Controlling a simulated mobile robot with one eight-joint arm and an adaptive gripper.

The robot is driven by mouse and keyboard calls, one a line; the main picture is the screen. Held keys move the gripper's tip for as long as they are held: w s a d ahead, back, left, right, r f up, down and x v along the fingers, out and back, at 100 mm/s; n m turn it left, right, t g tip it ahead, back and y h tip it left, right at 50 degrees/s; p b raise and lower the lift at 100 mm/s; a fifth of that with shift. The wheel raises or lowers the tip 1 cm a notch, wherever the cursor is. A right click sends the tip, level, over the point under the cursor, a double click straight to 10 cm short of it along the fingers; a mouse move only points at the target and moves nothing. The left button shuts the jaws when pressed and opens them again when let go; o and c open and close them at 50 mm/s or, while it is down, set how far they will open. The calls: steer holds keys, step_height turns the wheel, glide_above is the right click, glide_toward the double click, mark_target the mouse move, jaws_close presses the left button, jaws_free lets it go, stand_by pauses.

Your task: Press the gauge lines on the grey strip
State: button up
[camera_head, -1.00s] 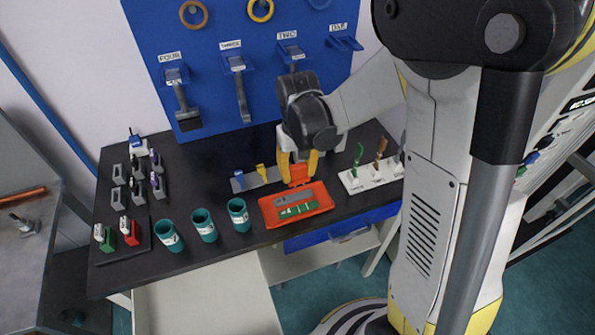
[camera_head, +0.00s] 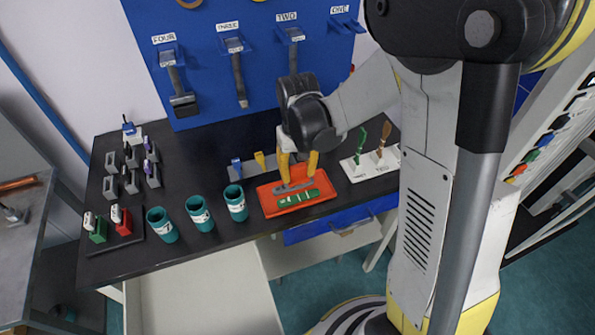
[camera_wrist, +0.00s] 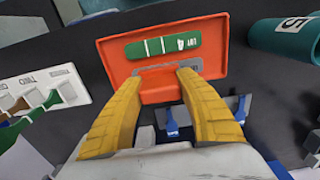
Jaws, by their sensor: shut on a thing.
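The grey strip (camera_head: 283,190) lies in the orange tray (camera_head: 265,205), alongside a green strip (camera_head: 298,198) with pale cross lines. My gripper (camera_head: 298,172) points down at the tray's back half, with its yellow fingertips at the grey strip. It is shut on a small orange tool (camera_wrist: 155,92), which blends with the tray's colour. In the wrist view the grey strip (camera_wrist: 170,68) shows partly between the fingertips; the rest is hidden. I cannot tell if the tool touches it, and no lines can be made out on it.
Teal cups (camera_head: 200,213) stand left of the tray. A white holder (camera_head: 366,170) stands to the right. Clamps hang on the blue board (camera_head: 235,70).

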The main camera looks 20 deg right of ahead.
steer(key=shift+o, duration=0.2)
steer(key=shift+f+b, duration=0.6)
stand_by(1.2)
stand_by(0.5)
steer(key=shift+r+p, duration=0.35)
steer(key=shift+r, duration=0.15)
steer(key=shift+c, duration=0.9)
step_height(320, 180, up, 6)
steer(key=p, duration=0.4)
